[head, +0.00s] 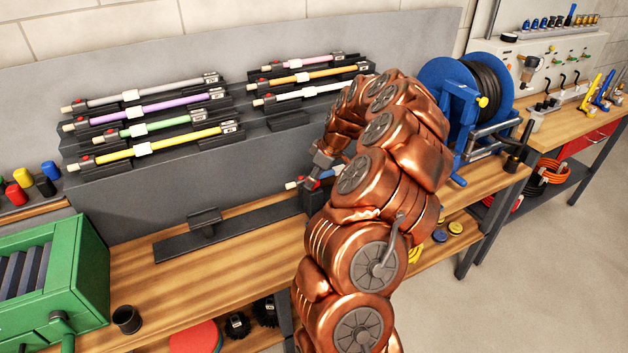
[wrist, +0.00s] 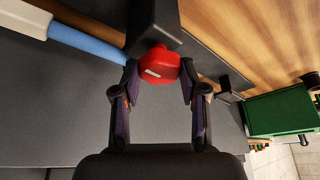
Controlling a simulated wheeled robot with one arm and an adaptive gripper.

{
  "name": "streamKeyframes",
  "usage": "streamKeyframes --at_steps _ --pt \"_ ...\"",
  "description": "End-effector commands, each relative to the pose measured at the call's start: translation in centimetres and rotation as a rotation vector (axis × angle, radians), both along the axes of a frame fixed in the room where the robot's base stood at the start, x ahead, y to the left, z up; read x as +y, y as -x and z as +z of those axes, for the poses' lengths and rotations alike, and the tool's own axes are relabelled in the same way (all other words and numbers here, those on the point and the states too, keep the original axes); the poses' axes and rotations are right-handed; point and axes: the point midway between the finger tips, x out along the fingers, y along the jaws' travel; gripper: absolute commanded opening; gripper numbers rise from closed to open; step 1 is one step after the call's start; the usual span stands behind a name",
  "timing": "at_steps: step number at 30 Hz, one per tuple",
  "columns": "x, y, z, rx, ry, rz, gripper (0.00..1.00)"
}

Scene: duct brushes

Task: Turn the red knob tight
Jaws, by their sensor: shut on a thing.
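The red knob (wrist: 158,66) sits on the dark block (wrist: 155,22) in the wrist view, with a pale mark on its face. My gripper (wrist: 159,74) is shut on the red knob, one fingertip on each side of it. A blue rod with a white sleeve (wrist: 75,38) runs to the dark block from the left. In the head view my copper arm covers most of this spot. My gripper (head: 318,172) shows only in part there, by a small red bit and the rod's pale end.
Several coloured rods lie on a grey rack (head: 285,122) at the back. A green machine (head: 95,275) stands at the left of the wooden bench (head: 200,285). A blue hose reel (head: 447,75) stands to the right of my arm. A dark rail (head: 225,235) lies on the bench.

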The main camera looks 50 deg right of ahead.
Motion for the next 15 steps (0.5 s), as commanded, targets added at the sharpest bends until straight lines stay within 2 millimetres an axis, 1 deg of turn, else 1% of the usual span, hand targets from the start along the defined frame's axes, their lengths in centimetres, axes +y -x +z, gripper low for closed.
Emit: streamKeyframes --at_steps 1,7,15 --pt "0.01 0.0 -0.38 -0.004 0.002 -0.024 0.08" --pt "0.01 0.08 -0.69 -0.003 0.002 -0.17 0.08" --pt "0.15 0.05 -0.7 -0.004 0.004 -0.423 0.08"
